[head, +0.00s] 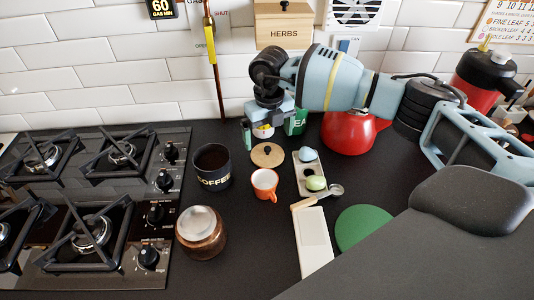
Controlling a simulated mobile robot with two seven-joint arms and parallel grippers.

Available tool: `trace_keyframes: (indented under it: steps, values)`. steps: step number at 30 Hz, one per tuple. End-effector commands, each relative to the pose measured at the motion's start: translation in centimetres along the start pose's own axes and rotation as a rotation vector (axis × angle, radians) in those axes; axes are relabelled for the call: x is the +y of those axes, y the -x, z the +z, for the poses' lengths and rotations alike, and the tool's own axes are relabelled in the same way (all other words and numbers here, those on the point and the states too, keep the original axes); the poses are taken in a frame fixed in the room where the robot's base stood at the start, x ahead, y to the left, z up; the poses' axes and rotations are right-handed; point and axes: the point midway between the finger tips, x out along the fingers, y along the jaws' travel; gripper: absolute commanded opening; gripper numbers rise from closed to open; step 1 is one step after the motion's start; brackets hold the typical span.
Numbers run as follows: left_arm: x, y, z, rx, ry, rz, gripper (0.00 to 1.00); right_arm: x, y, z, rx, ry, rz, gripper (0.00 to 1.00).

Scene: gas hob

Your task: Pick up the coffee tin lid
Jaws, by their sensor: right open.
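The coffee tin (212,178) is dark, with "COFFEE" on its side, and stands open-topped right of the hob. A round wooden lid (267,157) with a small dark knob lies flat on the counter to its right; I take it for the coffee tin lid. My right gripper (268,119) points down behind the lid, near the wall. It is open and does not hold the lid. Its fingertips are small and partly mixed with items behind, so its height above the counter is unclear. My left gripper is not in view.
An orange cup (264,183) stands just in front of the lid. A pale tray (308,176) with egg-like items is to its right. A green tin (296,122), a red kettle (349,132) and a wooden pot (201,233) stand around. The gas hob (100,215) fills the left.

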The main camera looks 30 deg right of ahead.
Motion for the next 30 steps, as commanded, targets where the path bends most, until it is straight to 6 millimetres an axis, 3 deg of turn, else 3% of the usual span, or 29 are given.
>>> trace_keyframes:
  steps: [7,16,26,30]
  values:
    - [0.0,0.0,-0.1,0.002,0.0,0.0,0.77,0.1,-1.0,-0.1,0.001,0.001,0.0,1.0]
    - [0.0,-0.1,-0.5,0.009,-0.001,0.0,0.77,0.4,-5.0,-0.1,0.0,0.0,-0.001,1.0]
    - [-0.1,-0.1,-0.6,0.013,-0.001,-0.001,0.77,0.4,-5.5,-0.1,-0.001,0.0,0.0,1.0]
    - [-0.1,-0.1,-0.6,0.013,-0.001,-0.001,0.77,0.4,-5.5,-0.1,-0.001,0.001,0.0,0.82]
